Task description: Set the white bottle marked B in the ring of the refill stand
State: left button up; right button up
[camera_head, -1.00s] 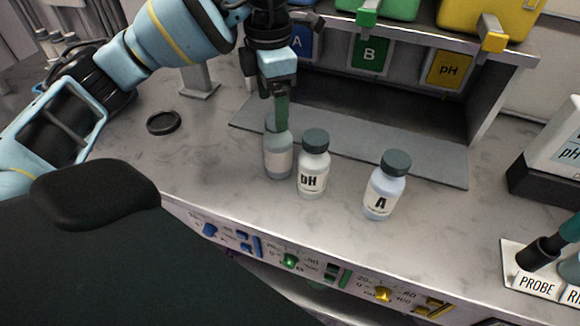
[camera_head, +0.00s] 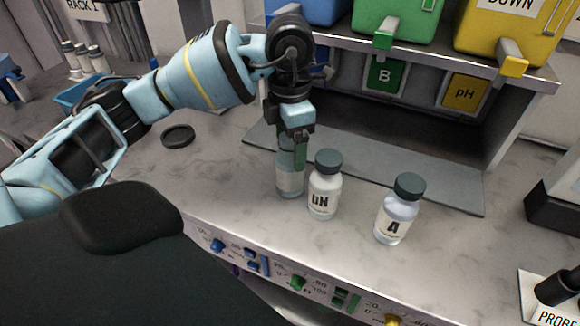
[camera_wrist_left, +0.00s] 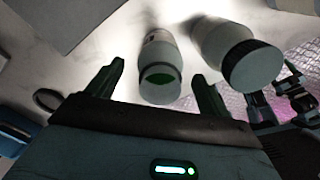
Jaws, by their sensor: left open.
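A white bottle (camera_head: 289,182) stands upright on the bench at the left of the row; its marking is not readable from here. It also shows in the left wrist view (camera_wrist_left: 160,60), with green at its top. My left gripper (camera_head: 291,150) points down over its upper part, open, with one finger on each side in the left wrist view (camera_wrist_left: 161,80). A bottle marked pH (camera_head: 323,200) stands close on the right. A bottle marked A (camera_head: 394,222) stands further right. A black ring (camera_head: 177,136) lies on the bench at left; I cannot tell whether it belongs to the refill stand.
A dispenser shelf with blue, green (camera_head: 398,20) and yellow (camera_head: 505,28) tanks stands behind, above a grey mat (camera_head: 440,189). A knob panel (camera_head: 297,283) runs along the front edge. The bench between the black ring and the bottles is clear.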

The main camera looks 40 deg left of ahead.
pick_arm(q)
jog(key=shift+f, duration=0.9)
jog(key=shift+r, duration=0.1)
grip_shut()
jog(key=shift+r, duration=0.45)
jog(key=s+d+r, duration=0.4)
jog(key=s+d, duration=0.6)
jog(key=s, duration=0.2)
jog(key=shift+s, duration=0.25)
jog(key=shift+d+m, duration=0.1)
jog(key=shift+m, duration=0.2)
